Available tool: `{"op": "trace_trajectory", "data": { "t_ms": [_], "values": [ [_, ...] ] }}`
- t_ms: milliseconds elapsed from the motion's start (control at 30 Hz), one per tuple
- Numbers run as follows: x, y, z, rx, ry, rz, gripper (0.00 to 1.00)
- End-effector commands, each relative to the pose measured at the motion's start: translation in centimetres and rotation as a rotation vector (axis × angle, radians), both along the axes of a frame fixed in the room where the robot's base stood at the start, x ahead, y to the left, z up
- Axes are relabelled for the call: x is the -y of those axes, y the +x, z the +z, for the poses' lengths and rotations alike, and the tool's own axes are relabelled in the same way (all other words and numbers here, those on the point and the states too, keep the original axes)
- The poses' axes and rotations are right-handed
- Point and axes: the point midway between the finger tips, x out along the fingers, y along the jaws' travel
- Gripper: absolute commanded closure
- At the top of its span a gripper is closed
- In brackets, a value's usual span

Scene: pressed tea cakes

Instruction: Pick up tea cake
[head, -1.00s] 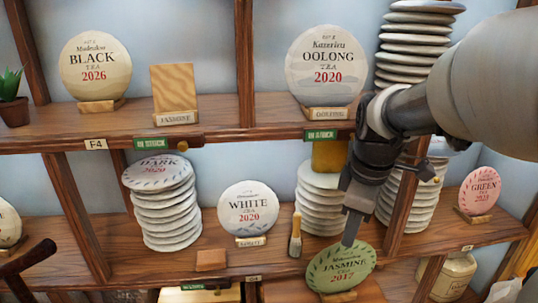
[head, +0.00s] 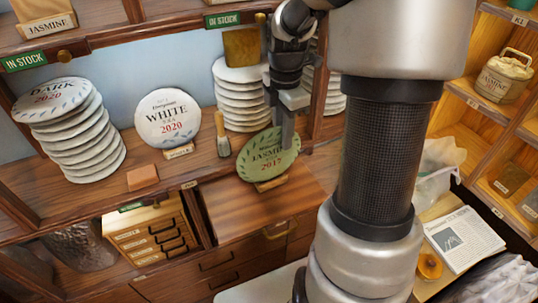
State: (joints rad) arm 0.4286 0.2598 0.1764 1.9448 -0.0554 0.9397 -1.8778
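The green round tea cake (head: 258,157), labelled Jasmine 2017, leans on a small wooden stand (head: 271,185) on the brown wooden counter. My gripper (head: 282,138) points down at the upper right part of the cake, and its fingers overlap the cake's edge in the picture. The fingers are seen nearly edge-on, so I cannot tell whether they are open or shut, or whether they touch the cake. The cake's right upper edge is partly hidden behind a finger.
A white tea cake (head: 167,119) and a dark tea stack (head: 72,130) stand left on the shelf. A brush (head: 222,136) and another white stack (head: 238,98) are close beside the gripper. A newspaper (head: 465,240) lies at the right. The counter before the cake is clear.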

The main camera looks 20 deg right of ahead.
Motion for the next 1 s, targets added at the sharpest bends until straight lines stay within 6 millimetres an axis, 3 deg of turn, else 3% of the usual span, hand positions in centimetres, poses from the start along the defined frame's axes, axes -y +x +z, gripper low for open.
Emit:
{"op": "trace_trajectory", "data": {
  "t_ms": [233, 367, 600, 633, 767, 1000],
  "values": [
    [0.3, 0.1, -3.7, -0.005, 0.002, 0.0, 0.75],
    [0.3, 0.1, -4.8, -0.002, 0.001, 0.0, 0.75],
    [0.3, 0.2, -5.0, 0.0, 0.0, -0.001, 0.75],
    [0.3, 0.2, -5.0, 0.0, 0.0, -0.001, 0.77],
    [0.3, 0.2, -5.0, 0.0, 0.0, -0.001, 0.99],
    [0.3, 0.2, -4.9, 0.001, 0.0, -0.001, 1.0]
  ]
}}
